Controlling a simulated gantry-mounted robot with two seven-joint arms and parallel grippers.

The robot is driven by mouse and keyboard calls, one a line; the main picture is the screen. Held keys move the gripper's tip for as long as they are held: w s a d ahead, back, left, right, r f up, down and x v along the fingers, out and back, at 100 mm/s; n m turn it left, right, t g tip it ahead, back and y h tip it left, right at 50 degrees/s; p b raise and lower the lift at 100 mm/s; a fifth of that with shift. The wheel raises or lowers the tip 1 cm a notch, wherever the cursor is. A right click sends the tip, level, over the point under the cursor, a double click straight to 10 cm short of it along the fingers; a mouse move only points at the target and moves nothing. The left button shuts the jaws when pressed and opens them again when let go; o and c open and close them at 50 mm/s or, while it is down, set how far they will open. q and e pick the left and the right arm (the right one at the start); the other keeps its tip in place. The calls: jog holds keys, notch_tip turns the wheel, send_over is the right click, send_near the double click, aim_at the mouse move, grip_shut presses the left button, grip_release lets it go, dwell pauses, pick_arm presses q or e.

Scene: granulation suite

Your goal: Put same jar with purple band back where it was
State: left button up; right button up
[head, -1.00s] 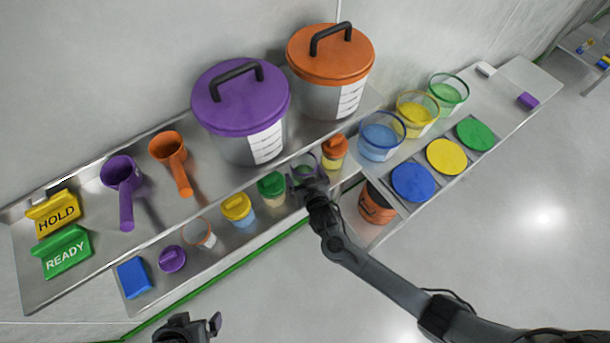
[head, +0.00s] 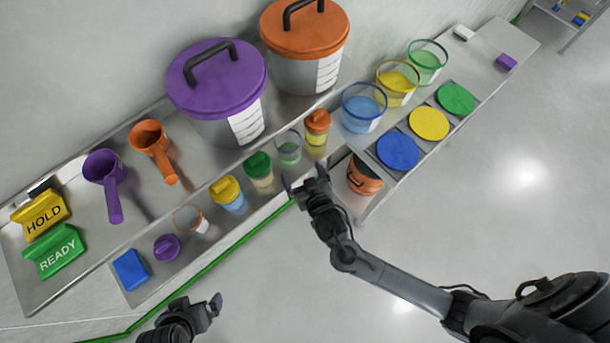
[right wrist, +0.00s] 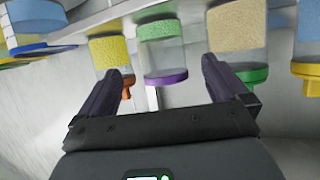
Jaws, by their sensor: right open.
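The jar with the purple band (head: 288,148) stands upright and open on the narrow front shelf, with green contents. It stands between the orange-lidded jar (head: 317,128) and the green-lidded jar (head: 258,168). In the right wrist view, where things appear upside down, its purple band (right wrist: 166,77) shows at the rim. My right gripper (head: 306,181) is open and empty, in front of the jar and apart from it. In the right wrist view its two fingers point toward the jar. My left gripper (head: 198,309) looks open and empty at the bottom, away from the shelf.
A yellow-lidded jar (head: 228,194), an open jar (head: 190,219), a purple lid (head: 166,247) and a blue block (head: 130,270) share the shelf. Large purple-lidded (head: 215,90) and orange-lidded (head: 305,45) bins stand behind. An orange container (head: 363,176) is right of my right gripper.

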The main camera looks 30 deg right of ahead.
jog(key=s+d+r+n+g, duration=0.1)
jog(key=s+d+g, duration=0.1)
jog(key=s, duration=0.4)
jog(key=s+d+r+n+g, duration=0.1)
jog(key=s+d+r+g, duration=0.1)
jog(key=s+g, duration=0.2)
jog(key=s+d+r+g+y, duration=0.1)
jog(key=s+d+g, duration=0.1)
jog(key=s, duration=0.8)
jog(key=shift+s+r+n+g, duration=0.15)
jog(key=shift+r+n+g, duration=0.25)
jog(key=shift+g, duration=0.5)
pick_arm(q)
jog(key=shift+r, duration=0.1)
pick_arm(e)
jog(key=shift+r, duration=0.1)
